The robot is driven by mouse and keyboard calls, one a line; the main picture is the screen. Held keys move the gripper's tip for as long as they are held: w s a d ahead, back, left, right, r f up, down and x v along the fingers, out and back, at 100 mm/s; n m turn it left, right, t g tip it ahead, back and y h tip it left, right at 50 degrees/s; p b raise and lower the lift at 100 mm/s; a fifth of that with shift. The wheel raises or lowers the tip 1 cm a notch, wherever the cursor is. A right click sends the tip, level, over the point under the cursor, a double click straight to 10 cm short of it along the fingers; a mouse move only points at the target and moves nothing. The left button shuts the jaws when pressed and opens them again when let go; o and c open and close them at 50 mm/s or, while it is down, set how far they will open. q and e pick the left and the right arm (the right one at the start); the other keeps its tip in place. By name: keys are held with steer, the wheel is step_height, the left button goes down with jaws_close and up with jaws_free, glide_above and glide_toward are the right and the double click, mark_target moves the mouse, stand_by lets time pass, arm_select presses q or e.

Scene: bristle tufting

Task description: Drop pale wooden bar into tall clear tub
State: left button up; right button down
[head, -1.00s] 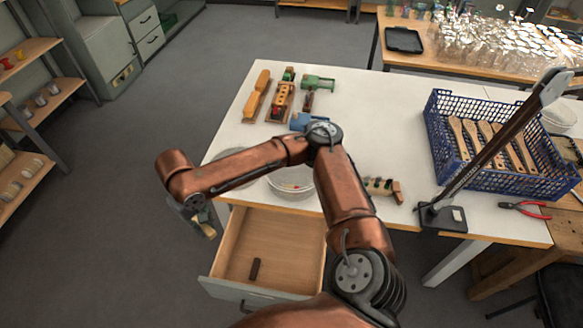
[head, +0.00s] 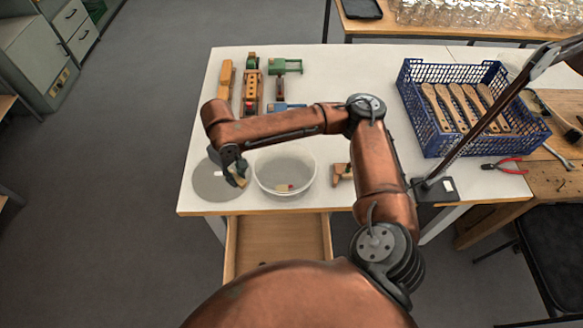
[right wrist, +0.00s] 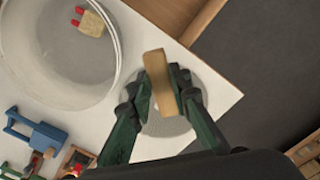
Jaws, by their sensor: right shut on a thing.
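The pale wooden bar (right wrist: 160,82) is held between the two dark green fingers of my right gripper (right wrist: 162,92) in the right wrist view. In the head view my right gripper (head: 236,174) is above the near left part of the table, just left of the clear tub (head: 258,178), and the bar (head: 241,181) shows small at its fingertips. The tub also fills the upper left of the right wrist view (right wrist: 112,66). A small pale block with red pegs (right wrist: 90,22) lies in it. My left gripper is not in view.
A grey round disc (head: 208,188) lies on the white table under my gripper. An open drawer (head: 280,240) juts out below the tub. Wooden toys (head: 252,92) stand behind my arm. A blue crate (head: 440,140) and a dark stand (head: 436,190) are at the right.

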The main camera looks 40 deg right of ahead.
arm_select(q)
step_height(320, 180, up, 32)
steer(key=p, duration=3)
arm_select(e)
steer(key=s+d+r+n, duration=0.1)
steer(key=d+r+n, duration=0.2)
steer(key=d+n, duration=0.65)
steer(key=s+d+r+n, duration=0.2)
steer(key=d+r+n, duration=0.1)
steer(key=d+n, duration=0.65)
arm_select(q)
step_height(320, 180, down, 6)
steer(key=b, duration=0.6)
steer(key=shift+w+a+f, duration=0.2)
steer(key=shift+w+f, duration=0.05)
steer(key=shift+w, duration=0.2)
arm_select(e)
step_height(320, 180, down, 6)
steer(key=d+m, duration=0.1)
steer(key=shift+d, duration=0.3)
steer(key=shift+w, duration=0.1)
steer(key=c, duration=1.7)
jaws_free()
